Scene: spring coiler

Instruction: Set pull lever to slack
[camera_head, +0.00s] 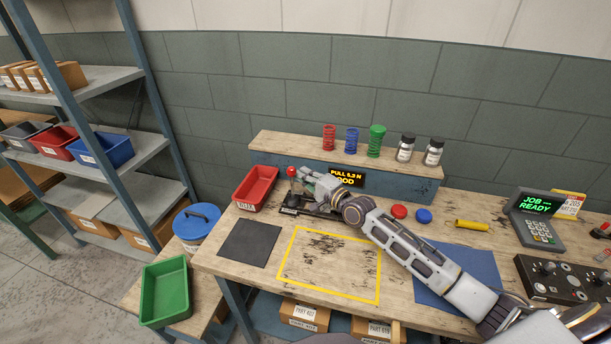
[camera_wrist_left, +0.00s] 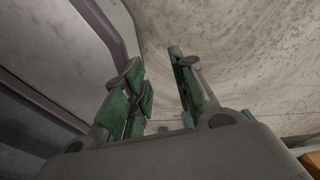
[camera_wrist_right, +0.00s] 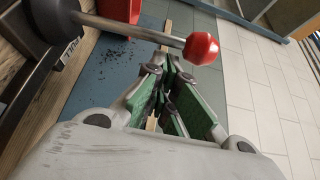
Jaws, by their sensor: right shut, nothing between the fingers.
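The pull lever's red knob (camera_head: 292,171) stands up above a black base (camera_head: 290,207) at the left of the bench, beside the red bin. In the right wrist view the red knob (camera_wrist_right: 201,48) ends a metal rod (camera_wrist_right: 130,27) that runs from a black joint (camera_wrist_right: 50,15). My right gripper (camera_head: 307,177) is shut and empty, close to the right of the knob; its fingertips (camera_wrist_right: 165,65) show just below the rod, and I cannot tell whether they touch it. It hides part of the lever's mechanism. My left gripper (camera_wrist_left: 158,65) is open and empty, away from the bench.
A display (camera_head: 347,178) reads "PULL 5.3 N" and, partly hidden, "OOD". A red bin (camera_head: 255,188) sits left of the lever. Springs and jars stand on the shelf behind. The yellow-outlined area (camera_head: 330,262) is clear.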

